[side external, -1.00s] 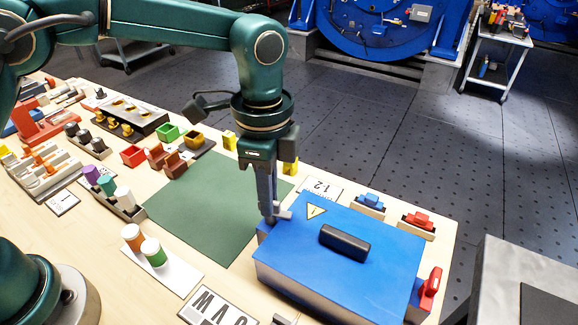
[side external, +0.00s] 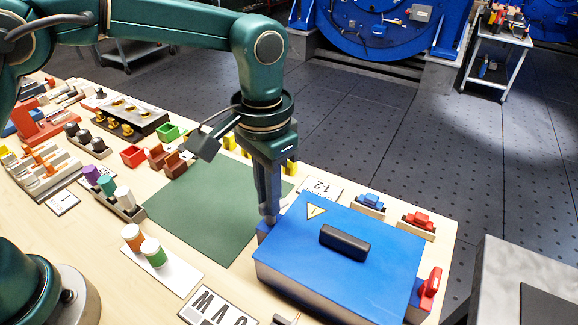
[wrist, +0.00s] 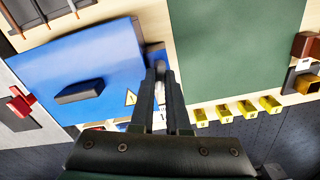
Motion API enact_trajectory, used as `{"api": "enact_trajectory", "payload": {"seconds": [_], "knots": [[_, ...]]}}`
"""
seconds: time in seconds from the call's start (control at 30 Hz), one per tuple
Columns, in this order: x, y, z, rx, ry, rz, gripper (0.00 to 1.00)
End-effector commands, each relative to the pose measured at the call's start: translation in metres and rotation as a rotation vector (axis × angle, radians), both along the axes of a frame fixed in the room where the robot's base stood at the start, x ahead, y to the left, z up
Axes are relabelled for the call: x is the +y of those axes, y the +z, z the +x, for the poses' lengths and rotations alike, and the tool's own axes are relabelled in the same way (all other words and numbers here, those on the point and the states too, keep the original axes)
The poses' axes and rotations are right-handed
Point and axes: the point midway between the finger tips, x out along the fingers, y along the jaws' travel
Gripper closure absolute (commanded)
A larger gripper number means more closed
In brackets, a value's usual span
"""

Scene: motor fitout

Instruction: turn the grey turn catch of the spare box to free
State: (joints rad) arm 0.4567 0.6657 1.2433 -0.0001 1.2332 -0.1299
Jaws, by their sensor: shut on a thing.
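The spare box is a blue box (side external: 300,245) with a dark handle (side external: 344,243) and a yellow warning triangle on its lid. It also shows in the wrist view (wrist: 95,58). My gripper (side external: 269,219) points straight down at the box's left edge, near the warning triangle. In the wrist view its fingers (wrist: 160,70) are close together beside that edge. They are shut on the grey turn catch, which the fingers mostly hide, so its exact angle is hard to read. The lid lies shut.
A red catch (side external: 430,284) is on the box's right end. Blue (side external: 370,201) and red (side external: 418,220) parts stand in holders behind the box. A bare green mat (side external: 200,215) lies to the left. Yellow blocks (wrist: 246,108) stand along the table edge.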

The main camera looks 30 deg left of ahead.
Motion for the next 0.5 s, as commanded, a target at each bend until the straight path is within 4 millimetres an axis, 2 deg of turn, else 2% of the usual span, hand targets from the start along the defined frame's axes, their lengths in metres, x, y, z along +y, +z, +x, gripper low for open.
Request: {"api": "enact_trajectory", "payload": {"seconds": [0.2, 0.5], "knots": [[-0.0004, 0.0012, 0.0002, -0.001, 0.163, -0.002, 1.0], [-0.0003, 0.0013, 0.0003, -0.002, 0.302, -0.003, 1.0]]}}
